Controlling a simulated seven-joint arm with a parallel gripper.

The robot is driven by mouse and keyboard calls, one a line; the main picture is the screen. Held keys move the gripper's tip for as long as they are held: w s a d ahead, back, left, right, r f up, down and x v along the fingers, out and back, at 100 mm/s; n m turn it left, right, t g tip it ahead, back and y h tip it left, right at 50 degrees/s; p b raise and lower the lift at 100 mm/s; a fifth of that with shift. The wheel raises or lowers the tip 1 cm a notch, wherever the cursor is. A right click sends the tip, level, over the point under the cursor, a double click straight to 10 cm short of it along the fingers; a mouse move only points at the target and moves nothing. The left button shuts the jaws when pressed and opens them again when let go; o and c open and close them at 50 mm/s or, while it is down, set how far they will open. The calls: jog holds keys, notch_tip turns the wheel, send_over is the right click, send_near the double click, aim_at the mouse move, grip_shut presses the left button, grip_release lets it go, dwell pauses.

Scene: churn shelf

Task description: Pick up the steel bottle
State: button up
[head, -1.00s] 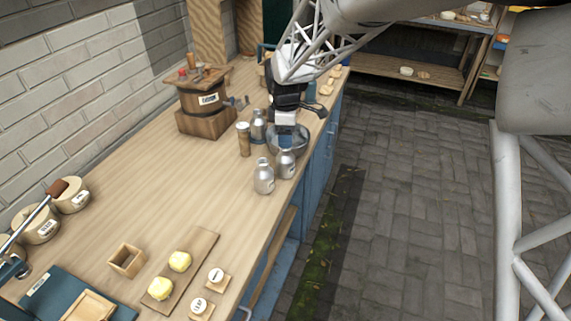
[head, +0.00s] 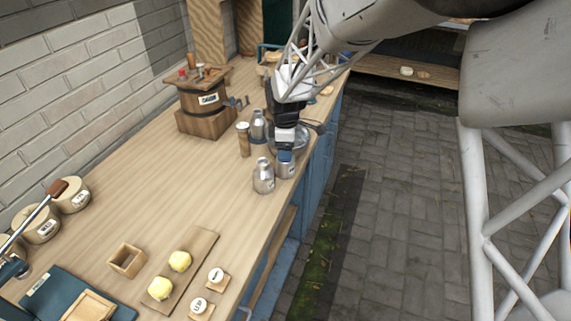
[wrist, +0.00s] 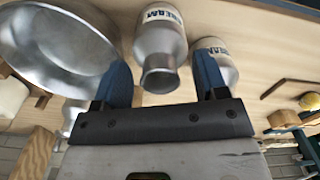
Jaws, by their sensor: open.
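Several similar steel bottles stand on the wooden bench. In the head view one steel bottle (head: 286,170) is directly below my gripper (head: 285,155), partly hidden by it. A second steel bottle (head: 263,178) stands close beside it on the left and nearer the camera. A third (head: 258,126) stands farther back. In the wrist view my gripper (wrist: 163,82) is open, with its blue fingers apart. A labelled steel bottle (wrist: 160,48) shows between the fingers, its neck toward me; whether they touch it I cannot tell. Another labelled bottle (wrist: 216,58) is partly hidden behind the right finger.
A steel bowl (wrist: 50,50) is beside the left finger. A brown cylinder (head: 243,139) stands left of the third bottle, and a wooden churn (head: 207,98) farther left. The bench (head: 200,190) is clear in front of the bottles.

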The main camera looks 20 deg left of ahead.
grip_shut()
dwell(0.4)
jog(key=shift+r, duration=0.2)
jog(key=s+d+r, duration=0.2)
jog(key=s+d, duration=0.2)
jog(key=s, duration=0.2)
jog(key=s+d+r, duration=0.2)
jog(key=s+d, duration=0.3)
jog(key=s, duration=0.2)
jog(key=shift+r, duration=0.35)
jog(key=shift+d, duration=0.15)
dwell(0.7)
